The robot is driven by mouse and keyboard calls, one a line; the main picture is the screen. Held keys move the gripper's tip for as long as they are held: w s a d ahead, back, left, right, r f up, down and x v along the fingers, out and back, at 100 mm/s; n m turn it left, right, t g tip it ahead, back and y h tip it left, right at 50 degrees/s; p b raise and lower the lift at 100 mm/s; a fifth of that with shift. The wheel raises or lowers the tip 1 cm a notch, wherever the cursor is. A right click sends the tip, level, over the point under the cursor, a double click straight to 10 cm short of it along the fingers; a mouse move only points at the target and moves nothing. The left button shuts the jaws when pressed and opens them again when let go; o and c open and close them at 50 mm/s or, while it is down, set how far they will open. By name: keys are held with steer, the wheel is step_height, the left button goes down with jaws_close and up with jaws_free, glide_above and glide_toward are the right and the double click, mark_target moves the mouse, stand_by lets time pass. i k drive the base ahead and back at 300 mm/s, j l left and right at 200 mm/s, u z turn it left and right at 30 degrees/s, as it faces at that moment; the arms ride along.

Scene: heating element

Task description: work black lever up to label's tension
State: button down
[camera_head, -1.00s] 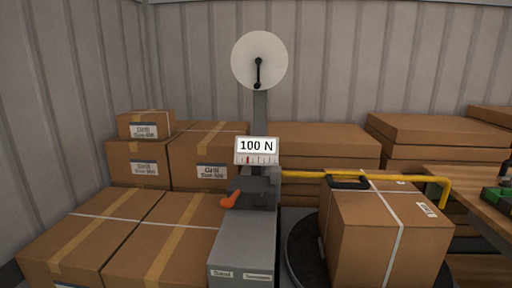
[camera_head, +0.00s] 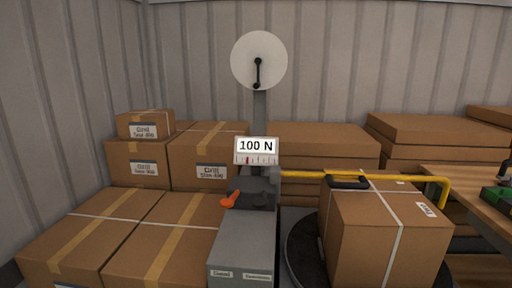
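A label reading "100 N" (camera_head: 256,145) sits on the post of a grey machine (camera_head: 243,245), left of centre. Below the label is a scale (camera_head: 256,160) with a small red mark left of its middle. A black lever-like arm (camera_head: 258,74) hangs straight down from the hub of a white disc (camera_head: 274,52) at the post's top. Another black handle-shaped part (camera_head: 348,182) lies at the top of a strapped carton, under a yellow bar; I cannot tell which is the task's lever. My gripper is not in view.
The yellow bar (camera_head: 365,176) reaches right from the post above the strapped carton (camera_head: 385,235), which stands on a dark round plate (camera_head: 302,255). An orange handle (camera_head: 230,200) sticks out left. Cartons (camera_head: 170,240) crowd the left; a wooden bench (camera_head: 470,190) stands right.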

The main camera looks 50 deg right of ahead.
mark_target(260, 203)
steer(key=i+l, duration=0.2)
steer(key=i, duration=0.2)
steer(key=z, duration=1.6)
